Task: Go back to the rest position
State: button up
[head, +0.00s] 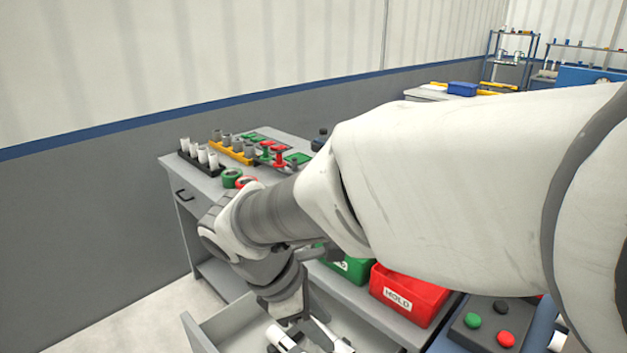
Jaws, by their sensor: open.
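My arm reaches across the head view from the right, and my gripper (312,335) hangs at the bottom centre, over the open drawer (225,325) of the grey workbench. Its jaws are open, though the fingertips are partly cut off by the picture's lower edge. White pipes (281,337) lie in the drawer close to the gripper; I cannot tell whether they touch it. On the bench top, white pipes (202,154) stand in a black rack and grey pipes (237,144) stand in a yellow rack. My arm hides part of the bench.
A green bin (352,268) and a red bin marked HOLD (408,293) sit at the bench's front, right of the gripper. A button panel (490,325) lies farther right. Green and red rings (231,178) rest near the arm. A wall stands behind; shelves (512,55) are far back.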

jog(key=s+d+r+m+t+y, duration=0.2)
jog(key=s+d+r+m+y, duration=0.15)
jog(key=d+m, duration=0.4)
jog(key=s+d+r+m+t+y, duration=0.25)
jog(key=d+r+m, duration=0.2)
jog(key=m, duration=0.65)
notch_tip(320, 180, up, 12)
jog(key=h+p, duration=0.1)
jog(key=p, duration=1.1)
jog(key=shift+s+d+f+p, duration=0.2)
jog(key=shift+d+p, duration=0.1)
jog(key=shift+d, duration=0.15)
